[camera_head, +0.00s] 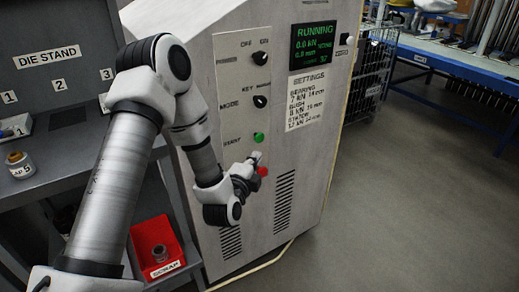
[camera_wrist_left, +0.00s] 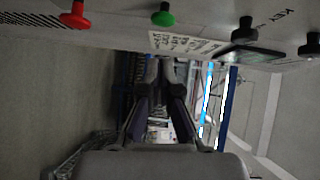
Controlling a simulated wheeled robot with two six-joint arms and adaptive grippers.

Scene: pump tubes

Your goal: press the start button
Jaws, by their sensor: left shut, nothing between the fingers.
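The green start button (camera_head: 259,138) sits on the front panel of a grey control cabinet, beside the label START. It also shows at the top of the left wrist view (camera_wrist_left: 163,14). My left gripper (camera_head: 256,156) is shut and empty, in front of the panel just below the green button and above the red button (camera_head: 262,171). In the wrist view its fingers (camera_wrist_left: 160,66) lie below the green button in the picture, with a visible space between them and it. I cannot tell the exact distance to the panel. My right gripper is in neither view.
Above are a mode key knob (camera_head: 260,101), a power knob (camera_head: 260,58) and a screen (camera_head: 313,42) reading RUNNING. A die stand (camera_head: 50,57) and red scrap bin (camera_head: 160,246) stand left. A wire cage (camera_head: 372,75) stands behind. Floor at right is clear.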

